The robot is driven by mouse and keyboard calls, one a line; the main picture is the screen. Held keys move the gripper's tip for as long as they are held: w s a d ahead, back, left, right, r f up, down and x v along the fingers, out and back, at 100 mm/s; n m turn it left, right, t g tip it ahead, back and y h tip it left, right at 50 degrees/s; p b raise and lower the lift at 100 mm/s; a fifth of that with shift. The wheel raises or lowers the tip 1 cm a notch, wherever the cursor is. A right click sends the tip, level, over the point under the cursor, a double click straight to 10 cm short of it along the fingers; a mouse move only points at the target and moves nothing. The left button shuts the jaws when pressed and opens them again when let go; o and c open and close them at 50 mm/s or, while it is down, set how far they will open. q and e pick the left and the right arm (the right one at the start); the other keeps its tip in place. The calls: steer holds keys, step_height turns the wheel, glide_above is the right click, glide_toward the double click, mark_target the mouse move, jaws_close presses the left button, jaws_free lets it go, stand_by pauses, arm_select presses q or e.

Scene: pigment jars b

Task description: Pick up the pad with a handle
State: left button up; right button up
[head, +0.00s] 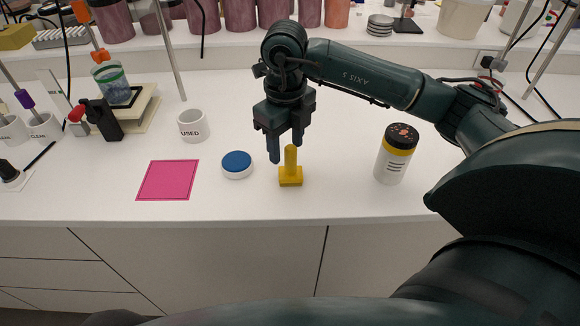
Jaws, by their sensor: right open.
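The yellow pad with an upright handle (290,176) stands on the white counter, near the front edge. My right gripper (285,150) points down just above and behind it, with its fingers apart. One finger shows to the left of the handle; the other shows higher up, close to the handle's top. I cannot tell whether a finger touches the handle. The gripper holds nothing that I can see. My left gripper is not in view.
A round blue-topped dish (237,164) sits left of the pad, beside a pink square (168,180). A white "USED" cup (192,126) stands behind them. A jar with a dark lid (396,154) stands to the right. The counter (340,200) is clear between pad and jar.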

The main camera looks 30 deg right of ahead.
mark_target(291, 162)
steer(key=f, duration=0.2)
steer(key=d+f+p, duration=0.1)
steer(key=f, duration=0.1)
steer(key=shift+s+f, duration=0.15)
steer(key=shift+f, duration=0.75)
jaws_close()
